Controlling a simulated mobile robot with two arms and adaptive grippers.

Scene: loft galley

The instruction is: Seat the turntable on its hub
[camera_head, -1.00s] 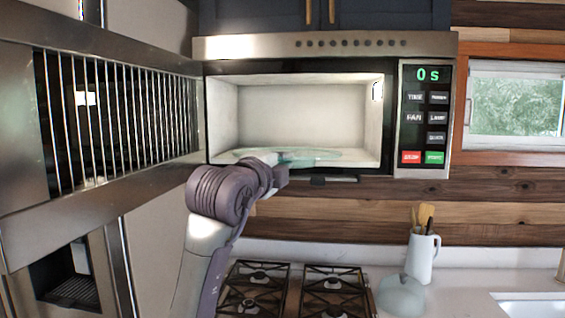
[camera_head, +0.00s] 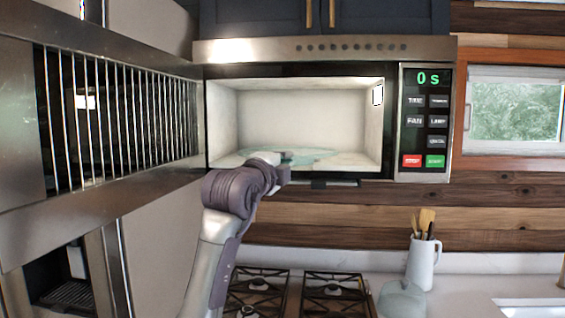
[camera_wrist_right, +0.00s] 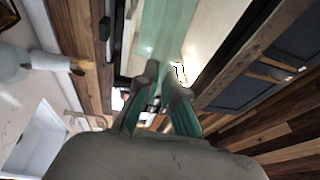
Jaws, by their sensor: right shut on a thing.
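The turntable is a thin, pale green glass plate (camera_head: 313,155) inside the open microwave (camera_head: 325,69), low over the cavity floor. My right gripper (camera_head: 287,159) reaches in at the front opening and is shut on the plate's near edge. In the right wrist view the glass (camera_wrist_right: 160,35) runs away from between the two fingertips (camera_wrist_right: 161,88). My forearm and wrist cover part of the plate's front left. The hub is hidden, and I cannot tell whether the plate touches it. My left gripper is out of view.
A barred steel-framed panel (camera_head: 120,110) stands left of the cavity. The control panel (camera_head: 425,120) reads 0 s. The cavity above the plate is empty.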

